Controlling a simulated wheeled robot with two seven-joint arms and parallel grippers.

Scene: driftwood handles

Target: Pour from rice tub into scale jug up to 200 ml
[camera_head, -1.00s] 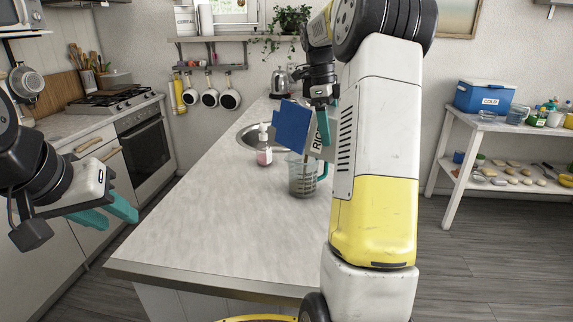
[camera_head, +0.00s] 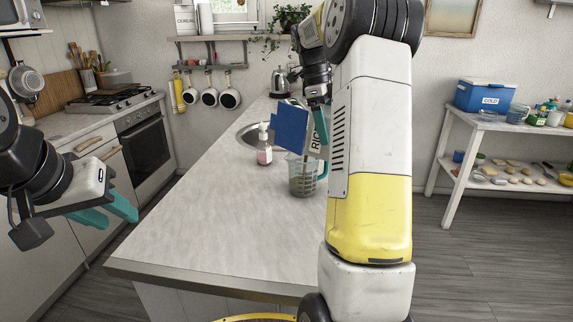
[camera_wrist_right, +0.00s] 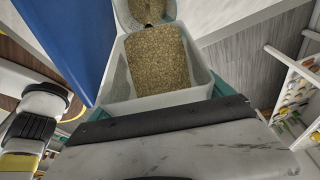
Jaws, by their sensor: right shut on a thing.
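The white rice tub (camera_head: 317,138), with a blue panel that looks like its lid (camera_head: 290,128), is held tilted over the counter. My right gripper (camera_head: 319,112) is shut on it. In the right wrist view the tub (camera_wrist_right: 118,78) holds brown grains, its mouth toward a clear vessel, apparently the jug (camera_wrist_right: 125,18), with grains inside. The clear scale jug with a teal handle (camera_head: 302,182) stands upright on the counter, just below the tub. A thin brownish streak shows between them. The jug's fill level is too small to read. My left gripper (camera_head: 106,212) is open and empty at the left.
A pink soap bottle (camera_head: 264,150) stands left of the jug, in front of the sink (camera_head: 247,132). The near counter (camera_head: 210,225) is clear. A white shelf (camera_head: 445,170) with a blue cold box (camera_head: 487,95) stands at the right.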

